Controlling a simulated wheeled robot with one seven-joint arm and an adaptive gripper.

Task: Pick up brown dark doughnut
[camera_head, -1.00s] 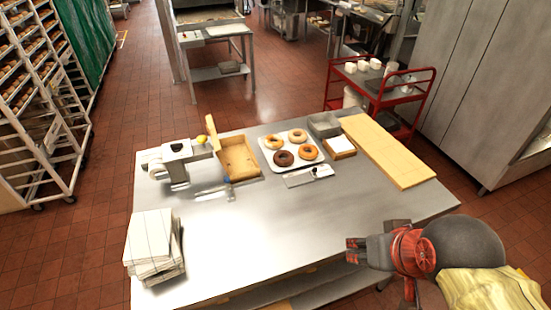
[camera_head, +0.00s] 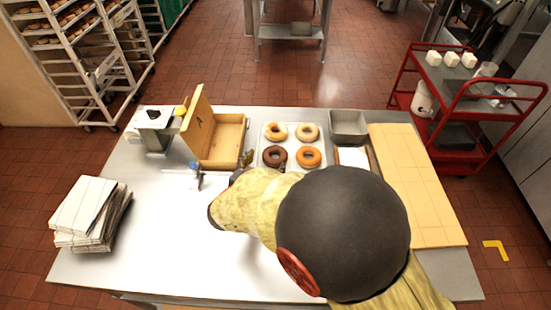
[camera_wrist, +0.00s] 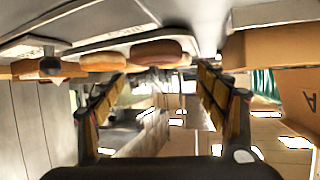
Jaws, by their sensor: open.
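The dark brown doughnut (camera_head: 275,156) lies on a white tray (camera_head: 264,165) at the front left of several doughnuts. An orange-brown doughnut (camera_head: 308,157) is to its right; two lighter ones (camera_head: 276,132) (camera_head: 308,132) lie behind. My arm covers the tray's front edge, and my gripper is mostly hidden behind it in the head view. In the wrist view, which is upside down, my gripper (camera_wrist: 161,78) is open and empty. A brown doughnut (camera_wrist: 160,53), seemingly the dark one, shows above and between the fingertips, apart from them.
An open wooden box (camera_head: 225,140) with a raised lid stands left of the tray; its side also shows in the wrist view (camera_wrist: 270,50). A grey metal pan (camera_head: 348,124) and a wooden board (camera_head: 420,190) lie right.

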